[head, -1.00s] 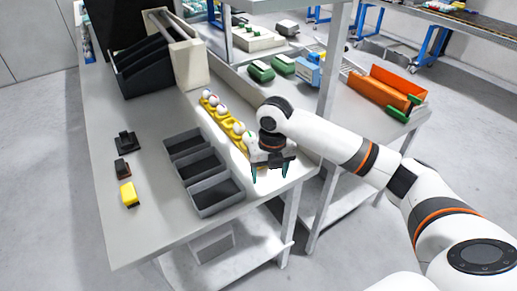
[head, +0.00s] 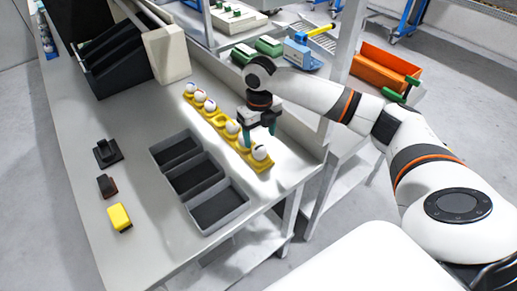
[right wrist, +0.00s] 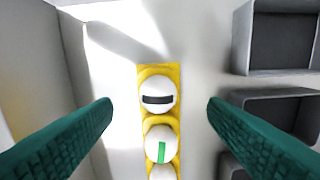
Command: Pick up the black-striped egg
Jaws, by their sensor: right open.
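The black-striped egg (head: 260,152) is white and sits at the near end of a yellow egg tray (head: 266,166). In the right wrist view the black-striped egg (right wrist: 158,95) shows its dark band, with the yellow tray (right wrist: 145,72) around it. My right gripper (head: 259,136) points down over this end of the tray. In the right wrist view its green fingers (right wrist: 158,104) are spread on both sides of the egg, apart from it, with nothing between them gripped. My left gripper is out of view.
A green-striped egg (right wrist: 161,146) sits beside it. Several other eggs (head: 198,95) fill the tray's far part. Three grey bins (head: 220,207) stand left of the tray. A yellow block (head: 120,217) lies farther left. The table's near edge is close to the tray.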

